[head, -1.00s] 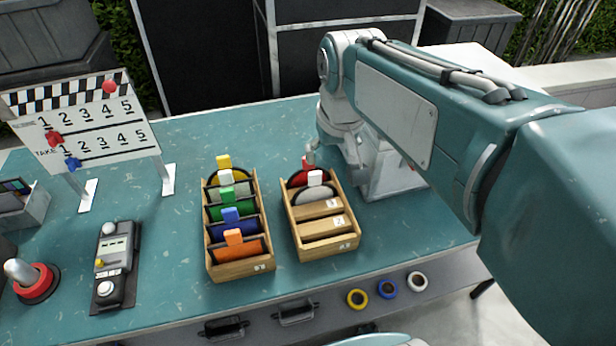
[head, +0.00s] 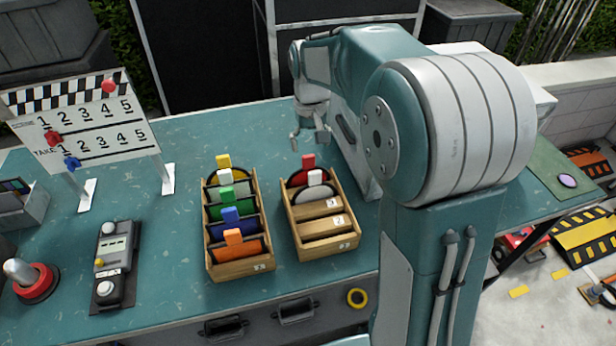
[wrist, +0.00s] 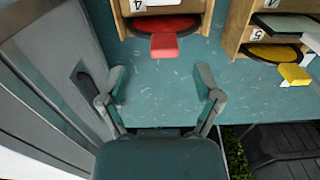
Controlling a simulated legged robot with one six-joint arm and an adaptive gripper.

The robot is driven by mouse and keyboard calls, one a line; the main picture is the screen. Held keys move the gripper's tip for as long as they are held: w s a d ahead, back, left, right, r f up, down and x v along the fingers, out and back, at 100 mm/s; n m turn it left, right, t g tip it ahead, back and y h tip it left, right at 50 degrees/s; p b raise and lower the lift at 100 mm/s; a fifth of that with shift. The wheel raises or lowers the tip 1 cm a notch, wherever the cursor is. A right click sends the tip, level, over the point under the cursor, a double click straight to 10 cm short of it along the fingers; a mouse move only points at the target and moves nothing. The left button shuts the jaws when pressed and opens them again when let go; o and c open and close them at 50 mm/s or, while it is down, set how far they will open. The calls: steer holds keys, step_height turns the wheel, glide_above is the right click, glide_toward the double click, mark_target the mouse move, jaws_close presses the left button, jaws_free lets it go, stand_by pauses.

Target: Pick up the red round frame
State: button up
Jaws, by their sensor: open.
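The red round frame (head: 297,180) stands in the rear slot of the right wooden rack (head: 347,248), with its red tab upright and a white-tabbed frame (head: 317,192) in front of it. In the wrist view the red frame (wrist: 164,24) and its tab show at the top, in the slot marked 4. My gripper (head: 306,138) is behind the rack, above the table. In the wrist view my gripper (wrist: 160,88) has its fingers spread wide and empty, apart from the red tab, which lies beyond the fingertips.
The left wooden rack (head: 239,270) holds yellow, white, green, blue and orange tabbed frames. A score board (head: 85,125), a control box (head: 115,262) and a red-based joystick (head: 36,283) stand at left. Bare table lies between the board and the left rack.

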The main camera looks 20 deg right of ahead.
mark_target(308, 156)
steer(key=f, duration=0.6)
steer(key=shift+w+a, duration=0.1)
steer(key=shift+a, duration=0.15)
steer(key=shift+c, duration=0.3)
jaws_close()
